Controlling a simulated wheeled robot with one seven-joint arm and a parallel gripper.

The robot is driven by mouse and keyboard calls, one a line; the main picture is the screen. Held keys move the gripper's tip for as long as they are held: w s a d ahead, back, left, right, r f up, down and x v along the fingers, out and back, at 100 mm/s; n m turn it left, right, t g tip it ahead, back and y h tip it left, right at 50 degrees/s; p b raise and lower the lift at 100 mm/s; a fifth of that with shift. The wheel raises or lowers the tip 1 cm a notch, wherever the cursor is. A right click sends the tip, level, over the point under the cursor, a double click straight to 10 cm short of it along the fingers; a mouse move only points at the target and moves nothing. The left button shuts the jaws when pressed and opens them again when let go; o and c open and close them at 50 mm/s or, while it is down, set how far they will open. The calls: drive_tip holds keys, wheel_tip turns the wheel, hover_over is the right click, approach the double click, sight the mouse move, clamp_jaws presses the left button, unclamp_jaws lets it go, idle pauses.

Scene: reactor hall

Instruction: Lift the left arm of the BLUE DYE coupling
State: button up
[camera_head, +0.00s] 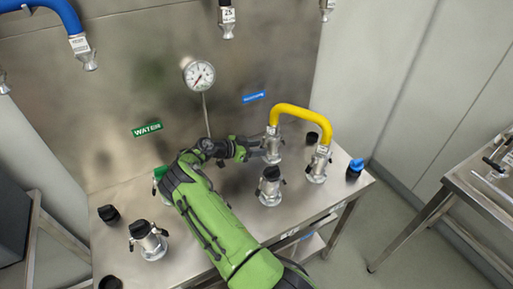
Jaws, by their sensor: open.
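A yellow bent hose (303,112) joins two metal couplings standing on the steel table. The hose's left coupling (271,146) stands below a small blue label (254,97) on the back panel; its words are too small to read, so I cannot confirm it says BLUE DYE. My gripper (255,147) is open at this coupling's left side, where its left arm is mostly hidden by the jaws. I cannot tell whether they touch it. A short dark arm shows on the coupling's right side.
The hose's right coupling (318,164) and a black-capped coupling (269,186) stand close by. Another capped coupling (148,240) is at front left. A blue cap (355,169) sits near the right edge. A gauge (199,75) and green WATER label (147,128) are behind.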

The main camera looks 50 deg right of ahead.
clamp_jaws()
drive_tip(key=shift+r, duration=0.1)
idle(0.3)
drive_tip(key=y, duration=0.1)
drive_tip(key=r+y, duration=0.1)
drive_tip(key=t+y+b, duration=0.1)
drive_tip(key=shift+w+a+r+y, duration=0.1)
drive_tip(key=shift+a+r+y, duration=0.05)
drive_tip(key=shift+a+y, duration=0.15)
drive_tip(key=r+t+y, duration=0.1)
drive_tip(key=y, duration=0.1)
drive_tip(key=shift+r+y, duration=0.1)
drive_tip(key=shift+y, duration=0.2)
drive_tip(key=shift+d+r+t+y+p, duration=0.1)
drive_tip(key=shift+r+t+y+p, duration=0.2)
drive_tip(key=shift+y+p, duration=0.4)
drive_tip(key=shift+d+r+t+y+p, duration=0.1)
drive_tip(key=shift+r+t+y+p, duration=0.3)
drive_tip(key=shift+y, duration=0.55)
drive_tip(key=shift+d+r+t+y+p, duration=0.1)
drive_tip(key=shift+r+t+y+p, duration=0.15)
drive_tip(key=shift+y+p, duration=0.5)
